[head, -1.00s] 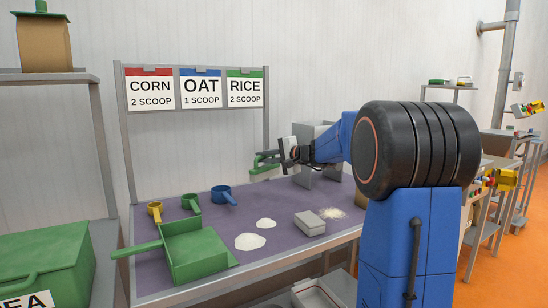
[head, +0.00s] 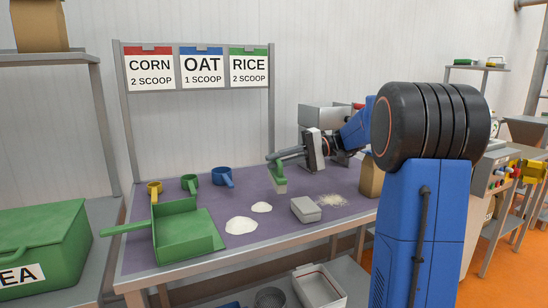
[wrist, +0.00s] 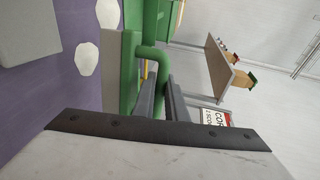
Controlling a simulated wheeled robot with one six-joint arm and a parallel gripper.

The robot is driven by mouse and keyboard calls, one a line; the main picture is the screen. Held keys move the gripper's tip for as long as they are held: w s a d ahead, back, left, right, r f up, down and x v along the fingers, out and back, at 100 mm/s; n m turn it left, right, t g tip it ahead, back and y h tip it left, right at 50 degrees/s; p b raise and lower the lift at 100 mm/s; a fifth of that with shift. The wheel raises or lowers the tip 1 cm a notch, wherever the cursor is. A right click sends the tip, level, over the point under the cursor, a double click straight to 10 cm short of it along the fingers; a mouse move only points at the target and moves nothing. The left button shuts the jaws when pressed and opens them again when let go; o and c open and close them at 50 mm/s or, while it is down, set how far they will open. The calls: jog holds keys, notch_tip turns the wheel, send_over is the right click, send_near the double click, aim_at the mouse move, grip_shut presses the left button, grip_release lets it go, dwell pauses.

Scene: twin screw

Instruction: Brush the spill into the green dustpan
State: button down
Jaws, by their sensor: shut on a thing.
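My gripper (head: 290,154) is shut on the handle of a green brush (head: 277,173) with pale bristles. The brush hangs bristles down over the back of the purple table; I cannot tell if it touches. The wrist view shows the green brush (wrist: 131,60) close up, its handle between the fingers (wrist: 160,95). The green dustpan (head: 187,240) lies at the table's front left, its handle pointing left. Two white powder patches, a larger one (head: 241,226) and a smaller one (head: 261,207), lie right of it.
A grey box (head: 306,209) stands between the powder and the grains. Yellow (head: 155,190), green (head: 190,184) and blue (head: 222,176) scoops stand behind the dustpan. A brown bag (head: 371,176) stands at the right. A sign rack rises behind the table.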

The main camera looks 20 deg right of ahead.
jog(key=shift+f, duration=3.4)
jog(key=shift+s+a+r, duration=0.1)
jog(key=shift+s+a, duration=0.05)
jog(key=shift+a, duration=3.1)
jog(key=shift+s+a+f, duration=0.1)
jog(key=shift+s+a, duration=0.05)
jog(key=shift+a, duration=3.1)
jog(key=shift+s+a+r, duration=0.1)
jog(key=shift+s+a, duration=0.05)
jog(key=shift+a, duration=3.1)
jog(key=shift+w+d+r, duration=0.1)
jog(key=shift+d+r, duration=0.1)
jog(key=shift+r, duration=0.6)
jog(key=shift+s+d+r, duration=0.1)
jog(key=shift+d+r, duration=0.1)
jog(key=shift+r, duration=0.55)
jog(key=shift+w+d+r, duration=0.1)
jog(key=shift+d+r, duration=0.1)
jog(key=shift+r, duration=0.6)
